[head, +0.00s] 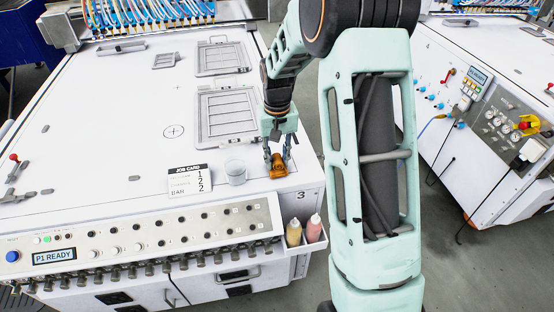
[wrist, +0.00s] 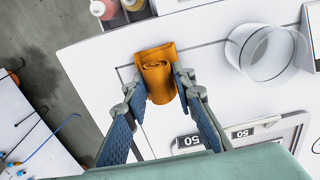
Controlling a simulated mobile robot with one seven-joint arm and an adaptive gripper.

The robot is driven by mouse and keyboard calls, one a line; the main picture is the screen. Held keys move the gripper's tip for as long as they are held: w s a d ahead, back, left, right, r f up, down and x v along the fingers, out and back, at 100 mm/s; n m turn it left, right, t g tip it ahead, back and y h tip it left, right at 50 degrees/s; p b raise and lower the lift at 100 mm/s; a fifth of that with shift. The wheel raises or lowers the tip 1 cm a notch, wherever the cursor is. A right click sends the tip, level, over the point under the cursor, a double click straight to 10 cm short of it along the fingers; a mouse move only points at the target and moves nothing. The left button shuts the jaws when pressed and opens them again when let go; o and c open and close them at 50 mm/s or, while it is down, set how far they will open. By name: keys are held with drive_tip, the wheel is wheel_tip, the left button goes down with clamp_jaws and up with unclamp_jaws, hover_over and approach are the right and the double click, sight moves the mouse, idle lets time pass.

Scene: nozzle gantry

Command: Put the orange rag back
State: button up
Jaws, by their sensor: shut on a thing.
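The orange rag (head: 278,171) is a rolled or folded cloth near the front right corner of the white machine top. In the wrist view the rag (wrist: 156,72) sits between the two fingers, with its spiral fold facing the camera. My gripper (head: 275,158) is shut on the rag from above. In the wrist view both fingers of my gripper (wrist: 157,88) press against its sides. The rag is at or just above the white surface; I cannot tell whether it touches.
A clear glass cup (head: 236,171) stands just left of the rag, and a job card (head: 190,181) stands left of that. Two bottles (head: 303,232) sit in a side holder at the front corner. Recessed panels (head: 227,115) lie behind. The machine top's left side is mostly clear.

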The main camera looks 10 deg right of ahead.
sight(277, 158)
drive_tip(key=shift+f, duration=0.2)
drive_tip(key=shift+f, duration=0.15)
drive_tip(key=o, duration=1)
wheel_tip(277, 158, up, 12)
